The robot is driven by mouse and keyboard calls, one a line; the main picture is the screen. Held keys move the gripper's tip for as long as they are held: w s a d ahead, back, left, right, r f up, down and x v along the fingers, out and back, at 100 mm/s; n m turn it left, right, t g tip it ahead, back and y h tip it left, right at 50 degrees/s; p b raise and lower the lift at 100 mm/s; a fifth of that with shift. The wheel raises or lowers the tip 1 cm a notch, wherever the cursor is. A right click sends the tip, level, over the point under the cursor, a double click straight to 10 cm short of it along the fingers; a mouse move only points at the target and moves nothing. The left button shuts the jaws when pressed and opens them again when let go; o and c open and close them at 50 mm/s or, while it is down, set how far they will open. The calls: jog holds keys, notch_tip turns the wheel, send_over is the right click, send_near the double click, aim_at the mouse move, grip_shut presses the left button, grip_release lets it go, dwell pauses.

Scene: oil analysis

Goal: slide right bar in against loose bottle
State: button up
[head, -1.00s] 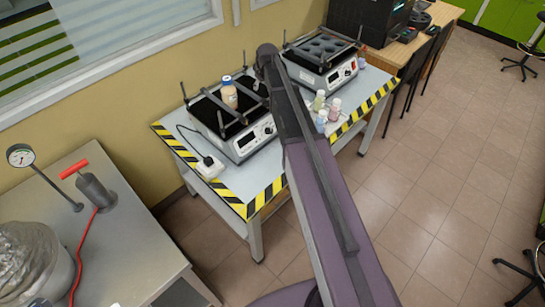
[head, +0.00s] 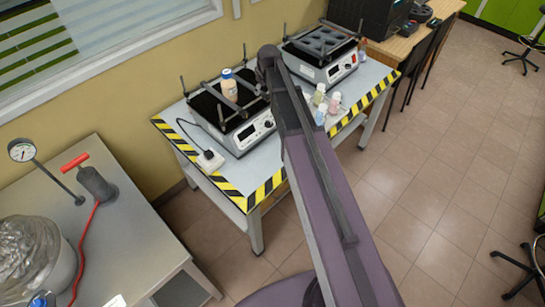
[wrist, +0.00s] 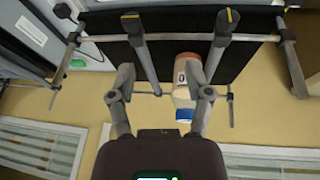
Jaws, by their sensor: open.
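The loose bottle (head: 228,86), tan with a white label and a blue-white top, stands upright on the black platform of the left shaker (head: 238,142). It also shows in the wrist view (wrist: 186,75), between the two bars. The other bar (wrist: 150,93) runs on the bottle's far side. In the head view my arm hides most of the gripper.
A second shaker (head: 322,58) stands to the right on the same table. Several small bottles (head: 320,100) stand at the table's front. Upright posts (wrist: 292,65) rise at the platform's corners.

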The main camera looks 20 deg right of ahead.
jog(key=s+a+f+m+g+b, duration=0.1)
jog(key=s+f+b, duration=0.3)
jog(key=s, duration=0.7)
jog(key=s+a+f+m+g+b, duration=0.1)
jog(key=s+f+b, duration=0.4)
jog(key=s, duration=0.7)
notch_tip(320, 180, down, 2)
jog(key=m+g, duration=0.1)
jog(key=m, duration=0.1)
jog(key=shift+a+m+g, duration=0.3)
jog(key=shift+a, duration=0.1)
jog(key=shift+s, duration=0.15)
jog(key=shift+m+g, duration=0.3)
jog(key=shift+m, duration=0.1)
jog(key=s, duration=0.4)
jog(key=shift+a, duration=0.15)
jog(key=shift+c, duration=0.6)
jog(key=shift+s, duration=0.1)
